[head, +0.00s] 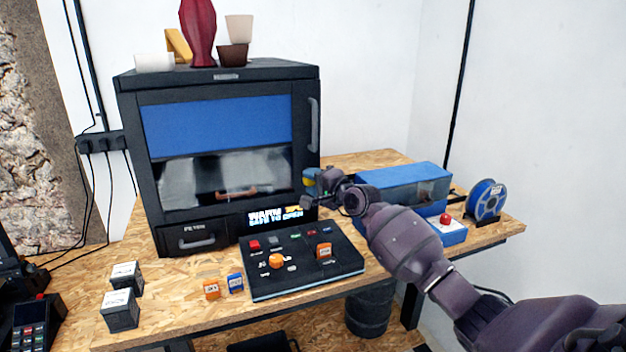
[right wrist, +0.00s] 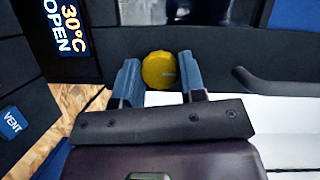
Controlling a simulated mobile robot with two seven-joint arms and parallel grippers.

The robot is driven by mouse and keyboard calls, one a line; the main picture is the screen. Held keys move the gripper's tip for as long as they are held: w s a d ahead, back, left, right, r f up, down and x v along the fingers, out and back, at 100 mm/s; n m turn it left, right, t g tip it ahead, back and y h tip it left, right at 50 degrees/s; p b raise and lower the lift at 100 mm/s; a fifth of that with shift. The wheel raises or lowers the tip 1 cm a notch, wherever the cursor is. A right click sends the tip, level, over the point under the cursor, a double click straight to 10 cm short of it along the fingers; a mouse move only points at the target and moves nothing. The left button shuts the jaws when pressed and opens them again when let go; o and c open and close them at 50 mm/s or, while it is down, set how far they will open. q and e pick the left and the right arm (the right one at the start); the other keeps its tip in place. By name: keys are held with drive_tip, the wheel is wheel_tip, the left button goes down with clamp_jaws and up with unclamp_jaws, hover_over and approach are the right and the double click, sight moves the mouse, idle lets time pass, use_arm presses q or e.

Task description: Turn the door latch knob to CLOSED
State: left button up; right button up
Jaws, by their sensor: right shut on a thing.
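The door latch knob (right wrist: 159,70) is round and yellow, on the dark front of the printer (head: 228,216). In the right wrist view it sits between the two blue fingers of my right gripper (right wrist: 160,82), which is shut on it. A pale mark shows at the knob's right side; I cannot read its setting. In the head view my right gripper (head: 316,184) is at the printer's lower right front corner and mostly hides the knob. The printer door (head: 218,125) looks shut. My left gripper is not in view.
A lit display (head: 277,216) reads warm and safe to open. Below it is a control panel (head: 300,262) with knobs and buttons. A blue box (head: 405,180), a red button on a blue base (head: 446,228) and a filament spool (head: 487,200) stand right. Small boxes (head: 120,309) lie left.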

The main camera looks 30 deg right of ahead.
drive_tip(key=shift+n, duration=0.3)
drive_tip(key=o, duration=0.9)
drive_tip(key=shift+s, duration=0.1)
drive_tip(key=s, duration=0.3)
drive_tip(key=s+d, duration=0.1)
drive_tip(key=s, duration=0.3)
drive_tip(key=s+r+b, duration=0.1)
drive_tip(key=s, duration=0.2)
drive_tip(key=shift+s+d, duration=0.25)
drive_tip(key=shift+d, duration=0.05)
drive_tip(key=shift+f, duration=0.1)
